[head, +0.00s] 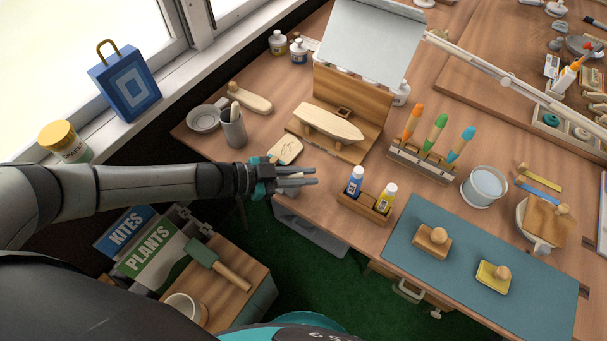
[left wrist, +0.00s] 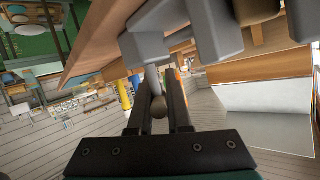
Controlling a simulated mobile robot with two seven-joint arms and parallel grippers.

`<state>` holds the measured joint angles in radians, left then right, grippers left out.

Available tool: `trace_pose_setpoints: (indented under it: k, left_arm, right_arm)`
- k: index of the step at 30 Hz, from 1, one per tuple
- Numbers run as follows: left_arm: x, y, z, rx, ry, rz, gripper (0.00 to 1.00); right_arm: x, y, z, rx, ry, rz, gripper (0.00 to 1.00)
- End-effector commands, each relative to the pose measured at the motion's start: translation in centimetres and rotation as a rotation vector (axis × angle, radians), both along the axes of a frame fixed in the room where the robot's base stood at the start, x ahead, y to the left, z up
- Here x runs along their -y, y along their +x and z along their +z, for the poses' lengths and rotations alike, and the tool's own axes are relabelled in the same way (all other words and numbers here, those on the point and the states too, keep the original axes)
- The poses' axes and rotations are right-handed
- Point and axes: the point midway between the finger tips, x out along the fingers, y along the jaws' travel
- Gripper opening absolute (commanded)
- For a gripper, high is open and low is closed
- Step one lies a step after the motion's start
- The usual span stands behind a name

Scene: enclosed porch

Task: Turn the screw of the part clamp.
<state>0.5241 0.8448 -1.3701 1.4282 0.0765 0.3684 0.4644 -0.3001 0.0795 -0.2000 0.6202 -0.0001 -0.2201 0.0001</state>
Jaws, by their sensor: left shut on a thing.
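The grey part clamp (left wrist: 147,47) hangs at the edge of the wooden table in the left wrist view. Its screw (left wrist: 158,109) shows below the clamp body, with a round end between the fingers. My left gripper (left wrist: 157,100) is shut on the screw, with one finger on each side. In the head view my left gripper (head: 307,180) reaches in from the left to the table's front edge. There the gripper largely hides the clamp and its screw. My right gripper is not in view.
A pale piece with a drawing (head: 285,150) lies just behind my gripper. A wooden boat hull (head: 330,124) stands farther back. A bottle holder (head: 365,208) is to the right.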

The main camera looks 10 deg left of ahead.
Motion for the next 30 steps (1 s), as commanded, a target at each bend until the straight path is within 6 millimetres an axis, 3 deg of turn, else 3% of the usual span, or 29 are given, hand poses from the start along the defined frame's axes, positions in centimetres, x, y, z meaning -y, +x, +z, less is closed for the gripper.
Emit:
trace_pose_setpoints:
  k: [18, 30]
  left_arm:
    - [0.3, -1.2, -0.4, 0.002, 0.005, -0.509, 0.0]
    - [0.3, -1.9, -0.2, 0.0, 0.002, -0.715, 0.0]
  right_arm:
    - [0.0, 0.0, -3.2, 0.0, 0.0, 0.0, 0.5]
    - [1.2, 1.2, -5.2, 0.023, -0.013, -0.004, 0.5]
